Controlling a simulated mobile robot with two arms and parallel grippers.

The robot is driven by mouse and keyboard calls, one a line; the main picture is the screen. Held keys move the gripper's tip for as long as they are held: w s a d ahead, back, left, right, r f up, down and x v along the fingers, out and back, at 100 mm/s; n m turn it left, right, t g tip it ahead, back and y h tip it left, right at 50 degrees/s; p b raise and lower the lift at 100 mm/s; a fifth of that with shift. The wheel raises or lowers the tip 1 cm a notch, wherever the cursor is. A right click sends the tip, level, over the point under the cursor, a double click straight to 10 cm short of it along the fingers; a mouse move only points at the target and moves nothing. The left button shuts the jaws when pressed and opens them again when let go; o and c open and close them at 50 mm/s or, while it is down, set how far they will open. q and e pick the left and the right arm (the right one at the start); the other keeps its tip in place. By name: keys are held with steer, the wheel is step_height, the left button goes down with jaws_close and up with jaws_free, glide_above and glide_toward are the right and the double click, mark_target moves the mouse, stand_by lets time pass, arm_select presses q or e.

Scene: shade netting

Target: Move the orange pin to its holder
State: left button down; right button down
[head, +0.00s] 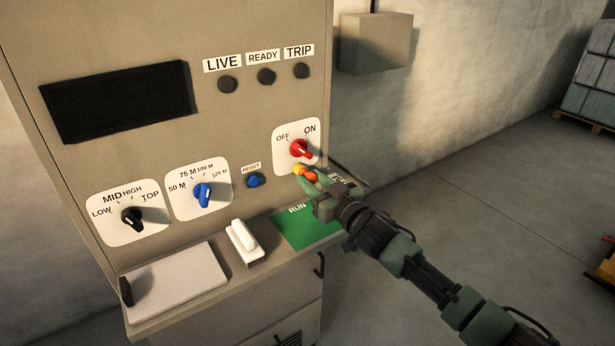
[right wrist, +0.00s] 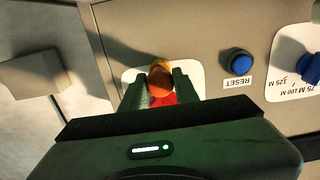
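The orange pin (head: 311,176) has a rounded orange end and a yellow part beside it. It is at the panel just below the red OFF/ON knob (head: 299,149). My right gripper (head: 313,181) reaches in from the lower right with its fingers around the pin. In the right wrist view, the orange end (right wrist: 160,81) lies between the two fingers (right wrist: 161,88), which appear to touch it on both sides. Whether the pin still sits in the panel is hidden. I cannot make out a separate holder for certain. My left gripper is not in view.
The cabinet's ledge carries a white block (head: 243,238), a pale flat plate (head: 175,283) and a green RUN card (head: 303,228). A blue RESET button (head: 255,180) and a blue knob (head: 202,195) stick out left of my gripper. Open floor lies to the right.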

mark_target(313, 181)
steer(key=shift+p+v, duration=0.7)
steer(key=shift+v, duration=0.15)
stand_by(0.3)
steer(key=shift+s+d+p, duration=0.2)
steer(key=shift+s+p, duration=0.1)
steer(key=shift+p, duration=0.05)
steer(key=shift+p+v, duration=0.85)
steer(key=shift+v, duration=0.6)
steer(key=shift+p+v, duration=1.2)
steer(key=shift+v, duration=0.85)
steer(key=shift+a, duration=0.1)
